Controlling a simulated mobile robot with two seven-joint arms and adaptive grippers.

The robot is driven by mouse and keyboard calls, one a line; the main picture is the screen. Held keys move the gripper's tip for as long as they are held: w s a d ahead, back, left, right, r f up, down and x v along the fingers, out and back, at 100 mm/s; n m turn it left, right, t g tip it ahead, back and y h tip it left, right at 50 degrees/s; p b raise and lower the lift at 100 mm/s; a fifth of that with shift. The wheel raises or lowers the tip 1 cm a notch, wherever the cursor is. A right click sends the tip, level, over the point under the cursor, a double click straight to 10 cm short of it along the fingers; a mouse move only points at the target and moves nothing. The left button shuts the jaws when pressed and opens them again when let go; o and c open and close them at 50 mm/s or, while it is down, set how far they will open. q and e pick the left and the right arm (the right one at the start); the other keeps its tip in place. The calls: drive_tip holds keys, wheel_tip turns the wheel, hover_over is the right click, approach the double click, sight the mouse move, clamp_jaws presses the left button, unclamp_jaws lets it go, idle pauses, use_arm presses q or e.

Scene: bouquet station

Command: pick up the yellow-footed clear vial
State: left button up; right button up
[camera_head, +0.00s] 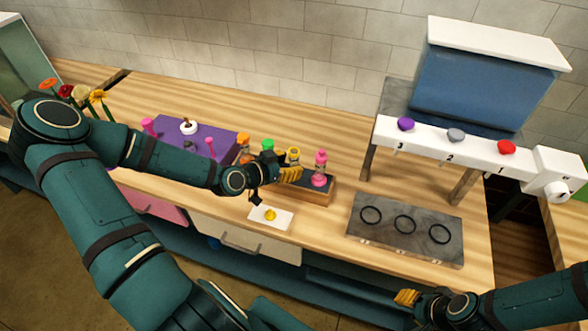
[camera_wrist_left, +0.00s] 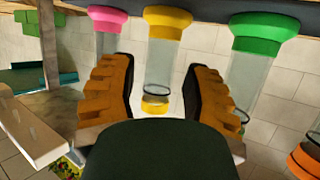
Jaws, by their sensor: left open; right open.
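The yellow-footed clear vial (camera_wrist_left: 167,62) appears between the two spread fingers of my left gripper (camera_wrist_left: 158,95) in the left wrist view. Its yellow foot is at the top of that picture and a yellow band at its lower end. In the head view the vial (camera_head: 293,153) shows only partly, behind my left gripper (camera_head: 288,174). That gripper is open and I see no clear contact with the vial. A pink-footed vial (camera_wrist_left: 106,27) and a green-footed vial (camera_wrist_left: 251,55) flank it. My right gripper (camera_head: 405,297) is open near the lower right, away from the vials.
The vials stand at a wooden rack (camera_head: 312,197), with a pink one (camera_head: 320,164) at its right end. A white card (camera_head: 258,222) lies in front. A grey plate (camera_head: 447,219) with three black rings lies right. A dispenser (camera_head: 430,141) with coloured knobs stands behind it.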

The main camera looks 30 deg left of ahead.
use_arm(q)
drive_tip(key=x, duration=0.2)
drive_tip(key=shift+w+f, duration=0.15)
drive_tip(key=shift+w, duration=0.1)
drive_tip(key=shift+s, duration=0.1)
clamp_jaws()
wheel_tip(320, 180, up, 10)
drive_tip(key=p, duration=0.1)
idle(0.5)
